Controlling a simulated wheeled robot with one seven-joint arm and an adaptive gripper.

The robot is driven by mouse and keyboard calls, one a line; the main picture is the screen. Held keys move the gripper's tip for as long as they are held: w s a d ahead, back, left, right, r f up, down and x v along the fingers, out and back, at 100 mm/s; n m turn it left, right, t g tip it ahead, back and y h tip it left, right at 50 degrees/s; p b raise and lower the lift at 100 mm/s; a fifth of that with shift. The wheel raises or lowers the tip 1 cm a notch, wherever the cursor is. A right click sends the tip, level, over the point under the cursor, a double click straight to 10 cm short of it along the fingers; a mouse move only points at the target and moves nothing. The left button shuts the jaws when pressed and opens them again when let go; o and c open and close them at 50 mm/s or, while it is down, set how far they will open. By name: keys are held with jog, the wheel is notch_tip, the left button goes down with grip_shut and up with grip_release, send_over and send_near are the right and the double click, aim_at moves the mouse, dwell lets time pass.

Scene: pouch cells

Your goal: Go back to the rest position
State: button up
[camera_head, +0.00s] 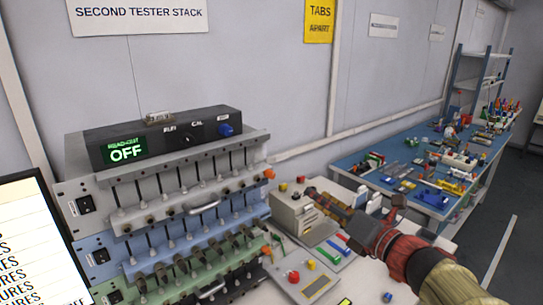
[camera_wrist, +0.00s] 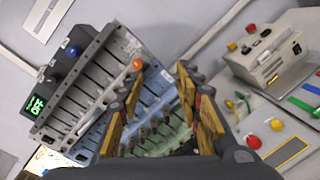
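My gripper (camera_head: 316,194) reaches in from the lower right in the head view, in front of the beige instrument and to the right of the tester stack (camera_head: 165,195). In the wrist view my gripper (camera_wrist: 160,75) shows two yellow-brown fingers spread apart, with nothing between them. The tester stack (camera_wrist: 95,95) lies beyond the fingers, tilted in that view. The black readout box (camera_head: 165,138) on top of the stack shows OFF in green. The fingertips are partly hard to make out in the head view.
A beige instrument (camera_head: 292,212) and a panel with red and yellow buttons (camera_head: 305,282) stand close to my gripper; they also show in the wrist view. A blue workbench (camera_head: 400,165) with many small items stands at the back right. A screen (camera_head: 38,240) stands at the left edge.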

jog(key=w+d+f+m+h, duration=0.1)
jog(key=d+f+m+h, duration=0.4)
jog(key=d+m+h, duration=0.5)
jog(key=s+d+f+m+g+h+p, duration=0.15)
jog(key=s+d+f+m+g, duration=0.5)
jog(key=m, duration=0.85)
jog(key=s+a+f+m+g+p, duration=0.1)
jog(key=s+a+m, duration=0.15)
jog(key=s, duration=0.25)
jog(key=s+a+f+m+g+y+p, duration=0.1)
jog(key=s+m, duration=0.2)
jog(key=s, duration=0.2)
jog(key=s+a+f+m+g, duration=0.1)
jog(key=s+m, duration=0.1)
jog(key=s, duration=0.3)
jog(key=s+a+r+y+p, duration=0.2)
jog(key=s+a+r+p, duration=0.1)
jog(key=a, duration=0.6)
notch_tip(320, 180, up, 2)
jog(key=shift+s+r+y+p, duration=0.1)
jog(key=shift+s+y+p, duration=0.25)
jog(key=shift+s, duration=0.35)
jog(key=shift+m+g, duration=0.25)
